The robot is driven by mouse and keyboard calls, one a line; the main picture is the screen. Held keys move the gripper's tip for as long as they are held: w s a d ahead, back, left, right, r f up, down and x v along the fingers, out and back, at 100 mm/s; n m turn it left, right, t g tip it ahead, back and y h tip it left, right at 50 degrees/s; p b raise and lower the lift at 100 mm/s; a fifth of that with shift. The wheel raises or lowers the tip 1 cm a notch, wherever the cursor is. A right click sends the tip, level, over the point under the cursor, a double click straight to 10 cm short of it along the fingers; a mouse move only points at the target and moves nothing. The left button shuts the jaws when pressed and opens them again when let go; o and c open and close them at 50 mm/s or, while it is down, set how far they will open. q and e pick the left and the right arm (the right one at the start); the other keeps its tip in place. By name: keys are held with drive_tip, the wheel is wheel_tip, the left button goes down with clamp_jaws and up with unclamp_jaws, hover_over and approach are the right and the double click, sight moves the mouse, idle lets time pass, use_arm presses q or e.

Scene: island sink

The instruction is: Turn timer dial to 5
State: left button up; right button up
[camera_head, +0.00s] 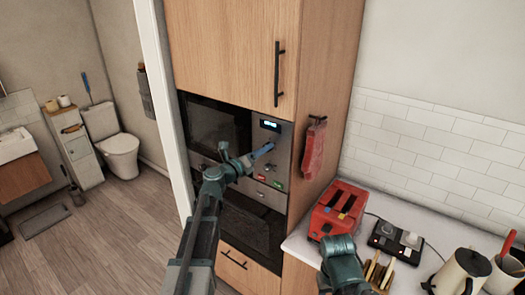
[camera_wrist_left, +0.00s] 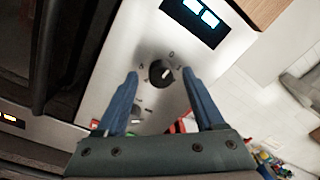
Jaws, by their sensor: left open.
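The timer dial (camera_wrist_left: 161,73) is a round black knob with a light pointer mark on the steel control panel (camera_wrist_left: 124,63), below a lit blue display (camera_wrist_left: 196,17). The panel also shows in the head view, with its display (camera_head: 270,125). My left gripper (camera_wrist_left: 160,85) is open, its two blue fingers on either side of the dial in the wrist view, apart from it in the picture. Whether a finger touches it I cannot tell. In the head view my left gripper (camera_head: 262,152) is at the panel and hides the dial. My right arm shows at the bottom; its fingertips are not clear.
A wooden cabinet with a black handle (camera_head: 278,73) is above the microwave (camera_head: 215,128). A red oven mitt (camera_head: 314,150) hangs on the cabinet's side. A red toaster (camera_head: 338,210) and a black device (camera_head: 396,240) stand on the counter to the right.

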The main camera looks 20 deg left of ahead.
use_arm(q)
drive_tip(key=shift+w+d, duration=0.15)
drive_tip(key=shift+w, duration=0.15)
clamp_jaws()
idle(0.3)
drive_tip(key=shift+m, duration=0.3)
